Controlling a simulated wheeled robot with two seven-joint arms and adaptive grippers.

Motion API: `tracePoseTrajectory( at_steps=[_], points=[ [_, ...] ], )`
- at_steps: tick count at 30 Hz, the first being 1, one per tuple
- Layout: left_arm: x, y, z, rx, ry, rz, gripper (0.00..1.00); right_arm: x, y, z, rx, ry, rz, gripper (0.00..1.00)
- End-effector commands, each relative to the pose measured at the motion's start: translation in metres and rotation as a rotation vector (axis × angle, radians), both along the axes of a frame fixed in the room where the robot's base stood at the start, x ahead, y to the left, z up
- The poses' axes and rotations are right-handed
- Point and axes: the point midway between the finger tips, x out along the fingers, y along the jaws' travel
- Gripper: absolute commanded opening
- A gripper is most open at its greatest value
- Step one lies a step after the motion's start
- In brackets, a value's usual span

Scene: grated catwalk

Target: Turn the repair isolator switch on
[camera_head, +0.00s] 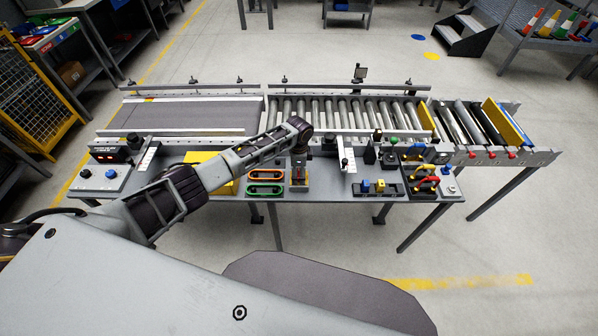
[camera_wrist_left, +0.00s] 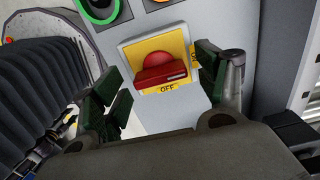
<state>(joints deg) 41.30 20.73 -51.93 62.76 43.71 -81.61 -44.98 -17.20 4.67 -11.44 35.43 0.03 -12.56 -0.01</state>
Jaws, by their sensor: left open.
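The repair isolator switch (camera_wrist_left: 162,72) shows in the left wrist view as a red knob with a bar handle on a yellow plate (camera_wrist_left: 132,50). Its handle lies nearly level in that view, just above the word OFF; ON is printed at the plate's right edge. My left gripper (camera_wrist_left: 160,88) is open, with one dark green finger on each side of the switch, apart from the knob. In the head view my left gripper (camera_head: 299,178) points down over the front of the conveyor bench, and I cannot make out the switch there. My right gripper is not in view.
Green and orange rings (camera_wrist_left: 97,10) sit near the switch. The conveyor bench (camera_head: 225,203) carries a green and an orange oval piece (camera_head: 265,189), a yellow block (camera_head: 212,158) and a box with a blue button (camera_head: 110,174). Tools with red and yellow handles (camera_head: 424,184) lie right.

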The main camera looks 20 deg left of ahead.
Motion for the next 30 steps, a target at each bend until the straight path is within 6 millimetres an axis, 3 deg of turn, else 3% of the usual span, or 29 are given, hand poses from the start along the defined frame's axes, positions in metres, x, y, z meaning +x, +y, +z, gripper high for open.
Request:
tracePoseTrajectory(
  at_steps=[11, 30],
  points=[
    [0.001, 0.0, 0.026, 0.0, -0.002, 0.0, 0.73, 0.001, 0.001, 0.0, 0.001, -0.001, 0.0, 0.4],
    [0.001, 0.0, 0.111, 0.0, -0.002, -0.001, 0.73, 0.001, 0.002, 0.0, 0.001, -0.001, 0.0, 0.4]
  ],
)
